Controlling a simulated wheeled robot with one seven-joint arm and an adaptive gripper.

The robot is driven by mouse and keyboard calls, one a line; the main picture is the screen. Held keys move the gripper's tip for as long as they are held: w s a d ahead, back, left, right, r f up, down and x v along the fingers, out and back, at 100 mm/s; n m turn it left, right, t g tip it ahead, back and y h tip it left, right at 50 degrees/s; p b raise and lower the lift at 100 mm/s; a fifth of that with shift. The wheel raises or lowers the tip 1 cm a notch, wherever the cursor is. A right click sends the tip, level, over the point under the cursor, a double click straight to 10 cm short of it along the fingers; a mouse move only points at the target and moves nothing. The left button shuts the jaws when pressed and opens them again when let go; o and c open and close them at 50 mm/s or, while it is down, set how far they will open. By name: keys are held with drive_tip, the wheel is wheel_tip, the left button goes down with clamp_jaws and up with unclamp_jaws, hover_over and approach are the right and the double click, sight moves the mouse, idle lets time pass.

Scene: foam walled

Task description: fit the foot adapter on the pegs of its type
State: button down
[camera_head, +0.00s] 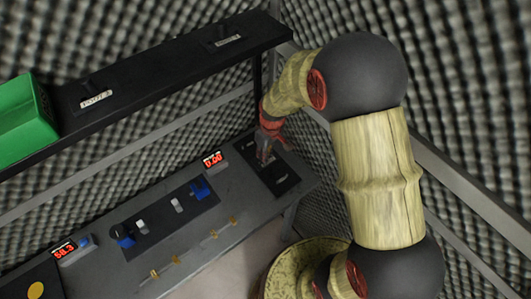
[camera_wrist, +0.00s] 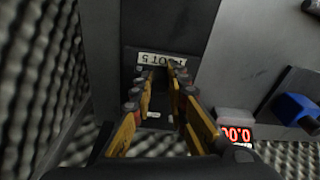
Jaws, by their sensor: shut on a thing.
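My gripper (camera_head: 266,148) is low over the dark plate (camera_head: 284,180) at the right end of the grey bench. The wrist view shows its two yellow fingers (camera_wrist: 162,82) close together around a small dark piece, which I take to be the foot adapter. The fingers hide most of this piece, and its type cannot be read. A white label ending in "OT 5" (camera_wrist: 160,59) lies just beyond the fingertips on a dark plate. I cannot make out pegs under the gripper, or whether the piece touches the plate.
A black shelf (camera_head: 165,72) runs above the bench, with labelled dark plates and a green bin (camera_head: 22,118). The bench (camera_head: 150,262) carries blue fixtures, red displays reading 0.00 (camera_head: 212,159) and 58.3 (camera_head: 64,250), and small brass-coloured parts along its front. Foam walls stand close behind.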

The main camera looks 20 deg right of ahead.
drive_tip(key=shift+f, duration=0.35)
drive_tip(key=c, duration=1.7)
unclamp_jaws()
drive_tip(key=shift+o, duration=0.2)
wheel_tip(320, 180, up, 12)
drive_tip(key=s, duration=0.1)
drive_tip(key=shift+d, duration=0.35)
drive_tip(key=shift+s+f, duration=0.1)
